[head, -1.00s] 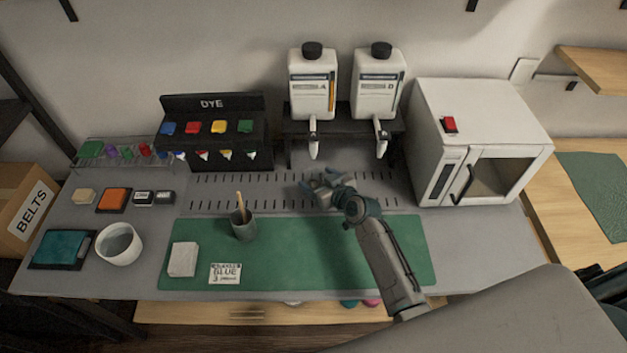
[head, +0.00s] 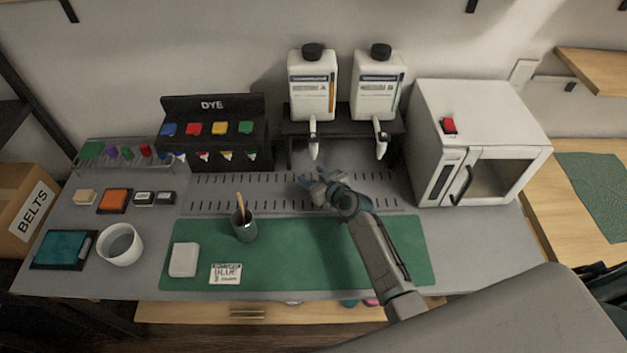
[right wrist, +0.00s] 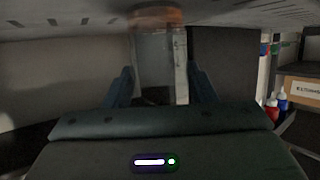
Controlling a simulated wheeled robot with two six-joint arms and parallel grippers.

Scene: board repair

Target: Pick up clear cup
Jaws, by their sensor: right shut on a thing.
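The clear cup (right wrist: 158,62) shows in the right wrist view as a see-through form between my two dark blue fingers, with an orange-brown band (right wrist: 156,17) at its upper end. My right gripper (head: 316,178) is shut on it, just below and in front of the left dispenser nozzle (head: 314,149). The fingers also show on both sides of the cup in the right wrist view (right wrist: 160,88). In the head view I cannot make out the cup at the gripper. My left gripper is not in view.
Two white dispenser bottles, the left (head: 312,85) and the right (head: 377,85), stand on a black rack behind the gripper. A white oven-like box (head: 430,140) is to the right. A grey cup with a stick (head: 244,228) and a white bowl (head: 119,246) are left. The green mat (head: 300,265) has free room.

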